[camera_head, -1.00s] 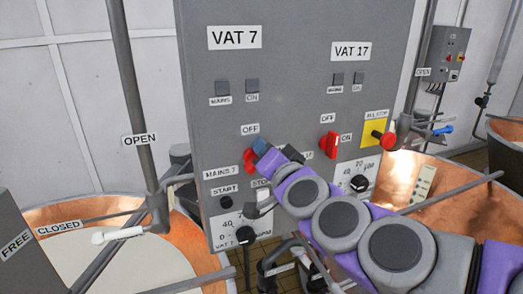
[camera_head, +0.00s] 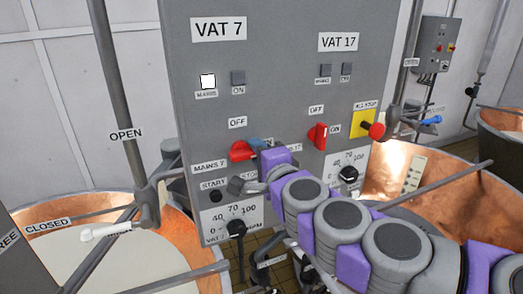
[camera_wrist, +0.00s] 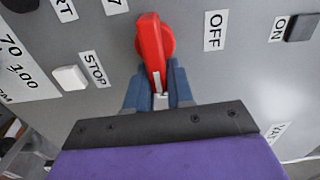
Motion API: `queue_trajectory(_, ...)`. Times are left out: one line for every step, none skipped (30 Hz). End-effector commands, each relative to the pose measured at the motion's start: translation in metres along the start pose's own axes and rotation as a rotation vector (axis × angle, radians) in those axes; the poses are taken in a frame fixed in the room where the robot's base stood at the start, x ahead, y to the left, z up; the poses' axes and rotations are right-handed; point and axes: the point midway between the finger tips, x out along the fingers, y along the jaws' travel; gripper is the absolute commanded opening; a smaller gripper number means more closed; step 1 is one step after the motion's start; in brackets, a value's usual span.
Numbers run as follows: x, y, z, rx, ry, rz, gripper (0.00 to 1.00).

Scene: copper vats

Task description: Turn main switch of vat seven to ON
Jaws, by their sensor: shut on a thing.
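The red main switch of vat 7 (camera_head: 242,151) is on the grey panel, below the OFF label and above the MAINS 7 label. Its handle lies about level, pointing right toward my gripper (camera_head: 259,145). In the wrist view, the blue fingers of my gripper (camera_wrist: 157,88) are shut on the handle of the red switch (camera_wrist: 150,38). The small MAINS lamp (camera_head: 208,82) under the VAT 7 sign (camera_head: 218,29) glows white. The ON lamp (camera_head: 238,78) beside it is dark. My gripper hides the label to the right of the switch.
The vat 17 switch (camera_head: 318,135) and the red all-stop button (camera_head: 376,131) on a yellow plate are to the right. A START button (camera_head: 215,196) and dial knob (camera_head: 236,228) sit below. Copper vats flank the panel, with pipes and valve levers at left.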

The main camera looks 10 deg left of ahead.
Motion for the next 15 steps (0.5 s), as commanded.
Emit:
queue_trajectory(0.0003, 0.004, 0.0048, 0.016, -0.012, 0.007, 0.0)
queue_trajectory(0.0003, 0.0042, 0.0046, 0.024, -0.011, 0.007, 0.0)
queue_trajectory(0.0003, 0.0045, 0.0044, 0.032, -0.011, 0.007, 0.0)
queue_trajectory(0.0003, 0.0047, 0.0042, 0.037, -0.011, 0.007, 0.0)
queue_trajectory(0.0004, 0.0049, 0.0041, 0.041, -0.011, 0.007, 0.0)
queue_trajectory(0.0004, 0.0051, 0.0037, 0.045, -0.011, 0.007, 0.0)
queue_trajectory(0.0004, 0.0053, 0.0037, 0.047, -0.011, 0.008, 0.0)
queue_trajectory(0.0004, 0.0054, 0.0034, 0.049, -0.01, 0.008, 0.0)
queue_trajectory(0.0004, 0.0056, 0.0032, 0.051, -0.01, 0.008, 0.0)
queue_trajectory(0.0004, 0.0056, 0.003, 0.052, -0.01, 0.008, 0.0)
queue_trajectory(0.0004, 0.0057, 0.0028, 0.053, -0.01, 0.008, 0.0)
queue_trajectory(0.0004, 0.0058, 0.0026, 0.053, -0.01, 0.008, 0.0)
queue_trajectory(0.0004, 0.0059, 0.0023, 0.053, -0.009, 0.008, 0.0)
queue_trajectory(0.0004, 0.006, 0.0022, 0.053, -0.009, 0.008, 0.0)
queue_trajectory(0.0004, 0.0061, 0.0021, 0.053, -0.009, 0.009, 0.0)
